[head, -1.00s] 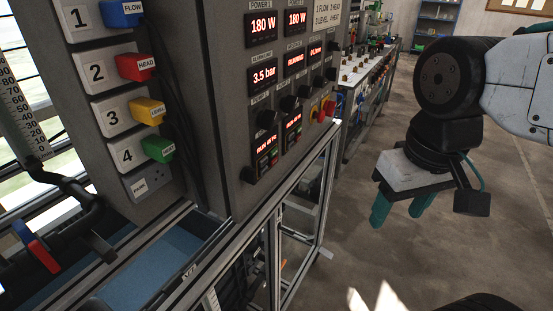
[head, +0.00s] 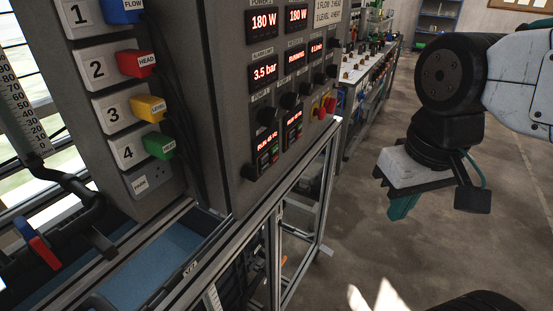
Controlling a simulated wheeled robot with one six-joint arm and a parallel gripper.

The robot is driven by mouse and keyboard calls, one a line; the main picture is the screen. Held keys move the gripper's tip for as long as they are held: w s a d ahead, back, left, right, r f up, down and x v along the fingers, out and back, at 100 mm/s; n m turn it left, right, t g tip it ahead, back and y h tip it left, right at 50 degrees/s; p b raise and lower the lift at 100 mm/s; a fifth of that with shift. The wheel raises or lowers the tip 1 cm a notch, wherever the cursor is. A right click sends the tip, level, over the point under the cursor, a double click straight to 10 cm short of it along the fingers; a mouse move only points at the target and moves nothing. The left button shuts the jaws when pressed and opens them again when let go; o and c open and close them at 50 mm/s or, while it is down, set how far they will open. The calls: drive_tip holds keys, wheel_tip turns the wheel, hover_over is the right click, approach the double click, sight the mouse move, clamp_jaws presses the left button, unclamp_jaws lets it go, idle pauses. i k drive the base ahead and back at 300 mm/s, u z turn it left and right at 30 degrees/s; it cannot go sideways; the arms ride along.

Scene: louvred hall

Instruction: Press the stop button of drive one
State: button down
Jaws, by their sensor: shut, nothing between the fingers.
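The control panel (head: 228,140) stands left of my gripper. Two small drive units with lit red displays sit low on its face, a left one (head: 267,138) and a right one (head: 293,117). Small green and red buttons show below each display. The drive numbers are too small to read, so I cannot tell which is drive one. My gripper (head: 402,208) hangs in the air to the right of the panel, apart from it, with its teal fingers together, pointing down, and empty.
Black knobs (head: 249,172) stick out near the drives. Red and yellow knobs (head: 325,106) sit at the panel's right edge. A metal frame (head: 290,185) runs below. Coloured plugs, including a green one (head: 158,145), stand at left. The floor (head: 350,250) under my gripper is open.

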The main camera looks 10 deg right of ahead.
sight(275, 157)
drive_tip(key=z, duration=1.2)
drive_tip(key=k, duration=1.05)
drive_tip(key=u, duration=0.9)
